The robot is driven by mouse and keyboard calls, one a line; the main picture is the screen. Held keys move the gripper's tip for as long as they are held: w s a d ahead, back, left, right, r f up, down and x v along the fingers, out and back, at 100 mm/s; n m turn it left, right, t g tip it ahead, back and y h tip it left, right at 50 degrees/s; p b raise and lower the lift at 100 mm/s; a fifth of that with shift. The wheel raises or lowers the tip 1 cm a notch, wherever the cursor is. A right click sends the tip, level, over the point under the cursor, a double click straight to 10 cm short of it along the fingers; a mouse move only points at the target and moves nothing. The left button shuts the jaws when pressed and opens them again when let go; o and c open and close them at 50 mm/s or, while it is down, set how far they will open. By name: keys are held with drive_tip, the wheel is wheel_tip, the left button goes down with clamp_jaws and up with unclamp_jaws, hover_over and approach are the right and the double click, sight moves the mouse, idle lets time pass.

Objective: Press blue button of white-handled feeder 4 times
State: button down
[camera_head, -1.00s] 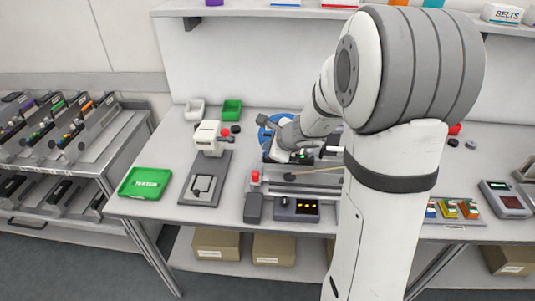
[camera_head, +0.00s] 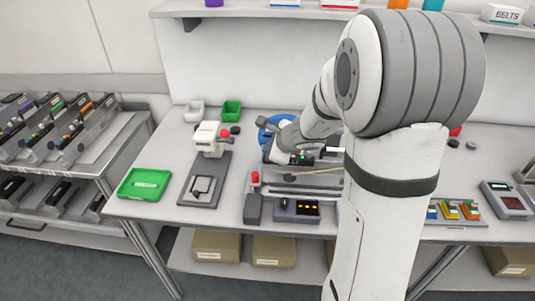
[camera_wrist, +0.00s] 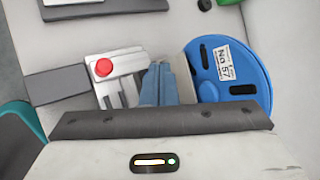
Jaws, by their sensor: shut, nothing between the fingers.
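My gripper (camera_wrist: 159,78) is shut and empty in the wrist view, its fingers close together beside a blue reel (camera_wrist: 240,68) labelled "No 57". In the head view the end of my arm is low over the feeder setup at the middle of the bench, and my fingers cannot be made out there. A dark feeder part with a small green display (camera_head: 303,158) shows beside my wrist. The blue reel (camera_head: 268,124) is partly hidden behind my arm. I cannot make out the blue button or a white handle; my gripper and arm cover much of that area.
A red button (camera_wrist: 103,67) on a pale block stands left of my fingers. A press (camera_head: 208,138), a green tray (camera_head: 145,184) and a control box with yellow lights (camera_head: 297,211) stand on the bench. A trolley (camera_head: 118,140) with several feeders is at the left.

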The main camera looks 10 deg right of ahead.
drive_tip(key=shift+r+p, duration=0.45)
drive_tip(key=shift+r, duration=0.25)
drive_tip(key=shift+r, duration=0.15)
wheel_tip(320, 180, up, 5)
drive_tip(key=p, duration=0.4)
idle(2.2)
